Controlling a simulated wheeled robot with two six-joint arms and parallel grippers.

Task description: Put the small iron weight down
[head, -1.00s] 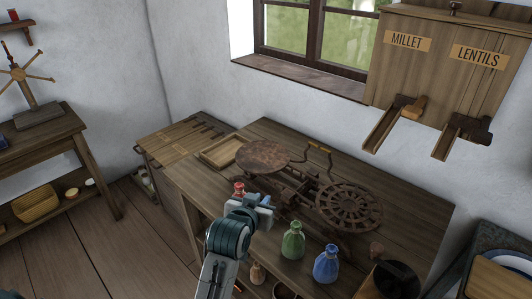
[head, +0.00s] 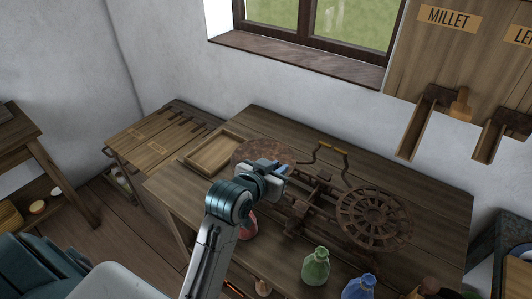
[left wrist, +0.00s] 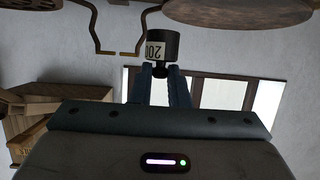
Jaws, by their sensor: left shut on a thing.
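My left gripper (head: 278,170) reaches over the table, in front of the scale's round flat pan (head: 255,150), which it partly covers in the head view. In the left wrist view, its two blue fingers (left wrist: 159,72) are shut on the small iron weight (left wrist: 163,45), a dark cylinder with a pale label that starts with "20". That view looks upside down. The weight cannot be made out in the head view. The scale (head: 310,205) has a dark metal frame and a spoked round plate (head: 373,217) on its right. My right gripper is not in view.
An empty shallow wooden tray (head: 212,155) lies left of the flat pan. A red bottle (head: 249,228), a green bottle (head: 316,267) and a blue bottle (head: 358,288) stand along the table's front. Wooden chutes hang from the wall box at right. The table's back right (head: 435,190) is clear.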

